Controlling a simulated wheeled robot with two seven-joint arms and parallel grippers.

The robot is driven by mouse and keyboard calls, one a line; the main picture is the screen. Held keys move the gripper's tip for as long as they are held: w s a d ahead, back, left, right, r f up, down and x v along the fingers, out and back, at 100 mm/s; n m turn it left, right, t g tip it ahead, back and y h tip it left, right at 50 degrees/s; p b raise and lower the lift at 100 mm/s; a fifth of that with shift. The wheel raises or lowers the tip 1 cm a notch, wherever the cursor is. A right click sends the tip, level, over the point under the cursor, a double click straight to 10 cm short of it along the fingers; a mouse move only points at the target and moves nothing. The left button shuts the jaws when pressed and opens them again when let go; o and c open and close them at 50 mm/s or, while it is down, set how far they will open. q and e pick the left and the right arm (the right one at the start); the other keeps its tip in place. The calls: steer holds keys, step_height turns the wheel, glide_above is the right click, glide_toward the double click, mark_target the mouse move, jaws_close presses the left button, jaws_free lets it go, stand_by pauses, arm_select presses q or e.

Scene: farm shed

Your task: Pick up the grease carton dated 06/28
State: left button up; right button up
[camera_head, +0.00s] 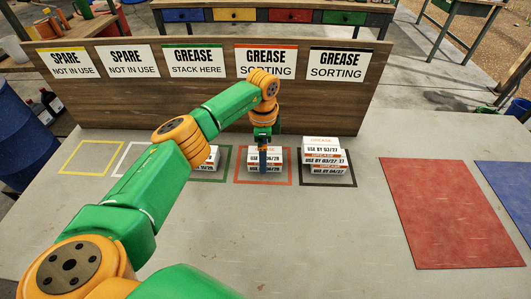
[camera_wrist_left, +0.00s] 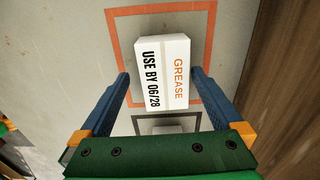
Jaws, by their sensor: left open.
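The grease carton dated 06/28 (camera_wrist_left: 167,72) is white with orange and black lettering and lies in the orange-red outlined square. In the head view the orange-square cartons (camera_head: 276,158) appear stacked, with 06/28 partly readable behind my gripper. My left gripper (camera_head: 263,158) points down over them. In the left wrist view my left gripper (camera_wrist_left: 160,74) is open, with one blue finger on each side of the top carton. Whether the fingers touch it is unclear. My right gripper is not in view.
A carton (camera_head: 211,160) in the green square is partly hidden by my arm. A stack (camera_head: 325,158) marked 03/27 and 04/27 stands in the black square close to the right. A wooden sign board (camera_head: 210,92) rises behind. A red mat (camera_head: 447,215) lies flat at right.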

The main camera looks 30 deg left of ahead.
arm_select(q)
steer(key=shift+w+f, duration=0.1)
steer(key=shift+f, duration=0.6)
steer(key=shift+w+f, duration=0.35)
steer(key=shift+f, duration=0.05)
steer(key=shift+s+r, duration=0.15)
steer(key=c, duration=1.4)
